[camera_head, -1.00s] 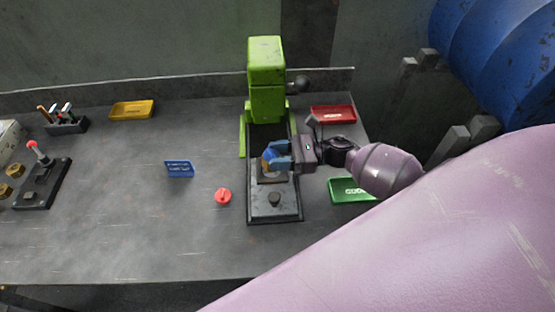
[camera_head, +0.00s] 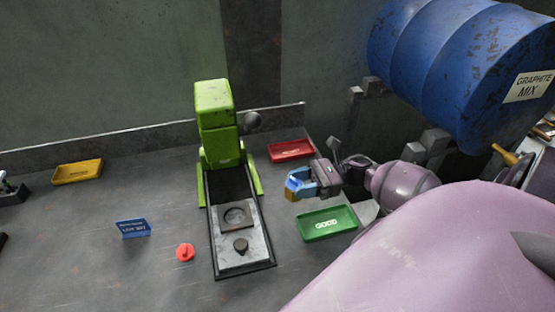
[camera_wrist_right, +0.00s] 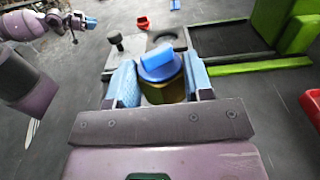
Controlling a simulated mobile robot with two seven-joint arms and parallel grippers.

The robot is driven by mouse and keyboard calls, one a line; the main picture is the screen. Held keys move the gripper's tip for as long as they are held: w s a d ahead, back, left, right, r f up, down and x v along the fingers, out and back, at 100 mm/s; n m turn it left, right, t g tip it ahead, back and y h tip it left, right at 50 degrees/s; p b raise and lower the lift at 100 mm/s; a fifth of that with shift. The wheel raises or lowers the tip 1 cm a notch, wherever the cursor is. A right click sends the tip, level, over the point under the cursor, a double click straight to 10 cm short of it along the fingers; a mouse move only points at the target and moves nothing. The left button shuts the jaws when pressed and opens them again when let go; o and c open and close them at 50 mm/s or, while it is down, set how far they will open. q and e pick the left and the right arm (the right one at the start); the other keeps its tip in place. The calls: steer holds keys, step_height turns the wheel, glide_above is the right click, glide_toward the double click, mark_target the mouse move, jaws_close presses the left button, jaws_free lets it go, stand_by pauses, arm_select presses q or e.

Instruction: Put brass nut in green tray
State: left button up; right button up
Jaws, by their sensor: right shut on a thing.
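My right gripper (camera_head: 291,189) is shut on the brass nut (camera_head: 290,196) and holds it above the table, between the press and the green tray. In the right wrist view the nut (camera_wrist_right: 165,93) sits between the blue fingertips, with a blue piece (camera_wrist_right: 158,62) on top. The green tray (camera_head: 350,212), marked GOOD, lies right of the press, below and to the right of the gripper; it looks empty. My left gripper (camera_wrist_right: 90,22) shows small at the upper left of the right wrist view; its opening cannot be told.
The green press (camera_head: 215,115) stands with its bare die bed (camera_head: 236,222) toward me. A red tray (camera_head: 291,149) lies behind the gripper. A red knob (camera_head: 185,252), a blue sign (camera_head: 134,228) and a yellow tray (camera_head: 77,171) are left. A blue drum (camera_head: 450,70) is at upper right.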

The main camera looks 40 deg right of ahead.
arm_select(q)
steer(key=shift+s+a+f, duration=0.1)
steer(key=shift+s+f, duration=0.25)
steer(key=shift+f, duration=0.15)
arm_select(e)
steer(key=v, duration=0.2)
steer(key=shift+d+r, duration=0.1)
steer(key=shift+d, duration=0.15)
